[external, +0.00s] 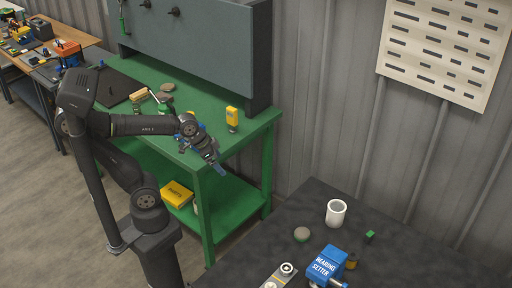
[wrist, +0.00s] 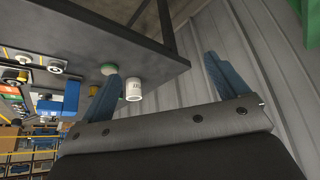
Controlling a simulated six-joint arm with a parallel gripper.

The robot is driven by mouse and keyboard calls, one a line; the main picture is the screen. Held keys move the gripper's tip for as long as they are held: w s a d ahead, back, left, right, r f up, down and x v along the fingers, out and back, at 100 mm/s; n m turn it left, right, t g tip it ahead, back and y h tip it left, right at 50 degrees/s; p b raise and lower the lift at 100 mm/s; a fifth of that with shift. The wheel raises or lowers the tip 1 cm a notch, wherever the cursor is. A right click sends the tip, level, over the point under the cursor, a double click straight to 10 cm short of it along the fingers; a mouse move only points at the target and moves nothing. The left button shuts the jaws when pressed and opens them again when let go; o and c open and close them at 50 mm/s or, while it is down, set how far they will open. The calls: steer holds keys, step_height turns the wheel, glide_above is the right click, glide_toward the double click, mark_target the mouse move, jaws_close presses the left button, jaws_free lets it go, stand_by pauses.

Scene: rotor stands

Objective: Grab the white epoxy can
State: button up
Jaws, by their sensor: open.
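The white can (external: 336,212), open-looking at its top, stands upright on the dark table at the lower right in the external view. In the wrist view, which is turned over, the white can (wrist: 133,90) shows just right of my left-hand finger, with small unreadable print on its side. My gripper (external: 217,163) hangs in the air near the green bench's front corner, well to the left of the can. It is open and empty.
On the dark table (external: 300,220), a round greenish-grey thing (external: 302,234), a blue bearing setter (external: 326,264) and a small green block (external: 370,237) surround the can. The green bench (external: 250,123) holds a yellow bottle (external: 232,118). Corrugated wall stands behind.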

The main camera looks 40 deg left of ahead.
steer(key=w+d+r+m+h, duration=0.1)
steer(key=w+d+r+m, duration=0.2)
steer(key=w+d, duration=0.9)
steer(key=m+g+h, duration=0.2)
steer(key=m, duration=0.1)
glide_toward(334, 205)
steer(key=x, duration=1.2)
steer(key=shift+d+f, duration=0.15)
steer(key=shift+f, duration=0.2)
steer(key=shift+c, duration=0.4)
steer(key=c, duration=1.3)
steer(key=shift+o, duration=0.2)
steer(key=shift+r, duration=0.2)
